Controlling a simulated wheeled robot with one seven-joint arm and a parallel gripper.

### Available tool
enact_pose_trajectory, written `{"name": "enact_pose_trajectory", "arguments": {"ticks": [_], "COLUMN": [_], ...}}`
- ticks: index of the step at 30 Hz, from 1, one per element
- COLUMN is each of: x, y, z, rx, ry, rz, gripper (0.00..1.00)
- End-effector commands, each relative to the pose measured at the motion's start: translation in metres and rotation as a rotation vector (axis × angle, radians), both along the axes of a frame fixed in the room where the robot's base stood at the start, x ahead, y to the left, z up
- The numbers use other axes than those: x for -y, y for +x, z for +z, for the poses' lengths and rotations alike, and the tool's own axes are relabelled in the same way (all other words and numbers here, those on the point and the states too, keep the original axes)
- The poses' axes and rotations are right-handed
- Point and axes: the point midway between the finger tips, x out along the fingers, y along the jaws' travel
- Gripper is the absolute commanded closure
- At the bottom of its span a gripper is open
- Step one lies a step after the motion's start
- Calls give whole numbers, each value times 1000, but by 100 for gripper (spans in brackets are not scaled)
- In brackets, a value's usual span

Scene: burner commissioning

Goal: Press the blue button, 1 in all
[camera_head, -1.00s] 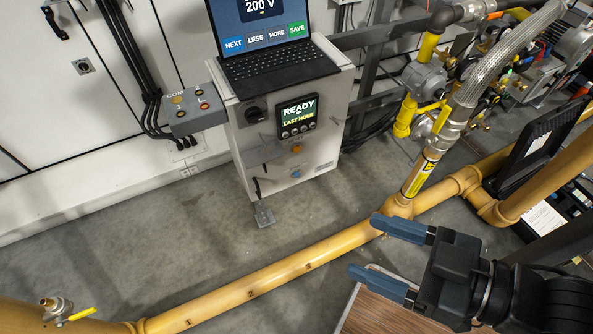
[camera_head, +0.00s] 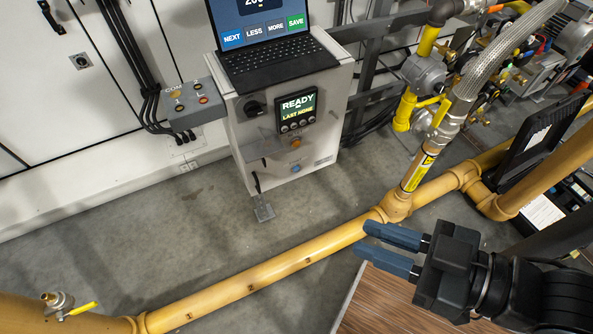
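A small blue button (camera_head: 295,168) sits low on the front of the grey control cabinet (camera_head: 241,140), below an orange button (camera_head: 295,143). My gripper (camera_head: 360,238) is at the lower right, with its two blue-grey fingers pointing left. The fingers are parallel with a narrow gap between them, and nothing is held. In the picture it is to the right of and below the blue button, clearly apart from it. Nothing hides the button.
A laptop (camera_head: 279,62) stands on the cabinet, and a display (camera_head: 298,105) reads READY. A grey box (camera_head: 192,104) with small buttons is at its left. A yellow pipe (camera_head: 250,282) crosses the floor. A wood-topped surface (camera_head: 390,305) lies below my gripper.

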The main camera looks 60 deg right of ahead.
Motion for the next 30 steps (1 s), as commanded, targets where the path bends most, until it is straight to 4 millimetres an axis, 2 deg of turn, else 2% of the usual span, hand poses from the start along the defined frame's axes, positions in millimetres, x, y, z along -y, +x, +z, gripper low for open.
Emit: {"name": "enact_pose_trajectory", "arguments": {"ticks": [1, 7, 30], "x": [0, 0, 0], "y": [0, 0, 0], "z": [0, 0, 0], "rx": [0, 0, 0], "ry": [0, 0, 0], "rz": [0, 0, 0], "gripper": [80, 100, 100]}}
